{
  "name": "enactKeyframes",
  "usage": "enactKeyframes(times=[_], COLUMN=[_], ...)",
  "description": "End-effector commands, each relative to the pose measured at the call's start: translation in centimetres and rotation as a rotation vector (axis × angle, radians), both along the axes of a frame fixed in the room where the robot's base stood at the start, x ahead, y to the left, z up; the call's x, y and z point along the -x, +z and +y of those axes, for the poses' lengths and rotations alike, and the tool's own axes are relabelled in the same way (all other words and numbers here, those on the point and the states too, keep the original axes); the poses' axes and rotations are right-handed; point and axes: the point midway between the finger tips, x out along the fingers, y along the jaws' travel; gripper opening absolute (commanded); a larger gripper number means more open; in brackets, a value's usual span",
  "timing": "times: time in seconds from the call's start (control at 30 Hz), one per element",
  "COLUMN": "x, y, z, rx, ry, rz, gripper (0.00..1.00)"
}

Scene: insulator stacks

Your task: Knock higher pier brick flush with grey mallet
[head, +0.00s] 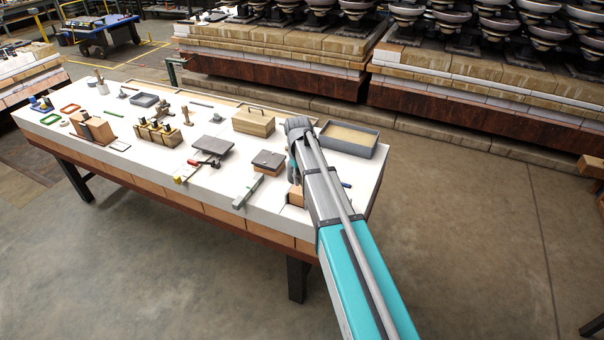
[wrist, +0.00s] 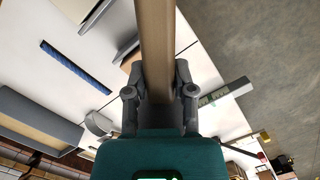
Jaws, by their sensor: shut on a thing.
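In the wrist view my gripper (wrist: 157,68) is shut on a long tan bar (wrist: 157,30), which runs from between the fingers to the top edge. It looks like a wooden handle; no grey mallet head shows, so I cannot confirm that it is the mallet. In the head view my arm reaches over the right end of the white table and largely hides the gripper. A tan block (head: 295,196) shows below the wrist, partly covered by my arm. I cannot tell whether it is a pier brick, or which pier brick is higher.
On the white table (head: 225,205) stand a grey tray (head: 369,151), a lidded wooden box (head: 253,123), a grey-topped block (head: 268,161), a level-like bar (head: 247,193) and a red-handled hammer (head: 205,163). A blue ribbed rod (wrist: 75,67) lies near the gripper. Floor right of the table is clear.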

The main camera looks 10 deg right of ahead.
Motion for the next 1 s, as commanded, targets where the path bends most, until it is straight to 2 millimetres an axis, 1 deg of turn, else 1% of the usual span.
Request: enactKeyframes(times=[0.03,0.2,0.67,0.87,1.0], x=[-1.1,-2.2,-2.3,-2.3,-2.3], y=[0.1,0.1,0.1,-0.5,-1.3], z=[-0.5,-1.5,-1.5,-1.5,-1.5], rx=[0.007,0.022,0.024,0.024,0.024], ry=[-0.045,-0.139,-0.157,-0.155,-0.155], rz=[0.008,0.022,0.025,0.025,0.025], gripper=[0.0,0.0,0.0,0.0,0.0])
